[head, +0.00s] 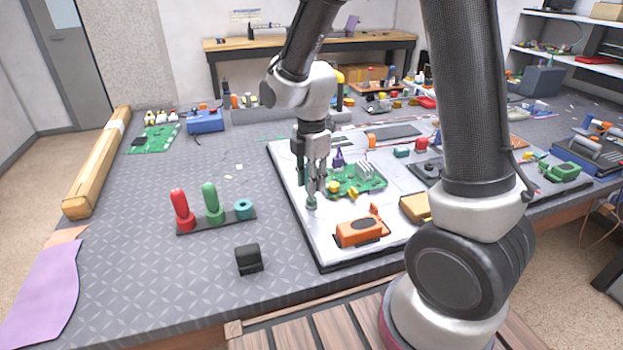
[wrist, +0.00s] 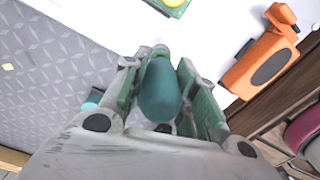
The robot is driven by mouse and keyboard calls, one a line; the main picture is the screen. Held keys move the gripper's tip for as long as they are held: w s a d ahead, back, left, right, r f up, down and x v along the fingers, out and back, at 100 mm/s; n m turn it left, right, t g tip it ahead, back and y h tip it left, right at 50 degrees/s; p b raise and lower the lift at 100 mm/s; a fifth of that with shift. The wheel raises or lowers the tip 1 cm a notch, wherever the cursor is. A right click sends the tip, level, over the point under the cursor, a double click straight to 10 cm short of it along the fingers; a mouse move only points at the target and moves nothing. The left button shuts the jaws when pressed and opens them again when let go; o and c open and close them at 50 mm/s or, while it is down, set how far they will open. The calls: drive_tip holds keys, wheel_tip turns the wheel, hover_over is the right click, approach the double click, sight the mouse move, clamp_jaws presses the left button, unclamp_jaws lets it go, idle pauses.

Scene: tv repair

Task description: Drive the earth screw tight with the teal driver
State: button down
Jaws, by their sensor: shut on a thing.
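My gripper (head: 315,178) points down over the left part of the white panel (head: 311,246). In the wrist view its two fingers (wrist: 160,85) are shut around the teal driver (wrist: 160,92), whose rounded handle end faces the camera. A small grey-green piece (head: 311,203) shows just below the fingers at the panel; I cannot tell whether it is the driver's lower end or a fitting there. The earth screw cannot be made out. The driver's tip is hidden, so contact with a screw cannot be told.
A green circuit board (head: 360,180) lies close right of my gripper. An orange part (head: 360,232) is nearer the front. A rack (head: 220,222) holds a red driver (head: 182,210), a green driver (head: 212,203) and a teal ring (head: 243,208). A black block (head: 248,260) stands in front; bare bench lies left.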

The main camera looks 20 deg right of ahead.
drive_tip(key=shift+m, duration=1)
drive_tip(key=shift+m, duration=1.2)
drive_tip(key=shift+m, duration=0.8)
drive_tip(key=shift+n, duration=0.8)
drive_tip(key=shift+r, duration=0.15)
drive_tip(key=shift+r, duration=0.65)
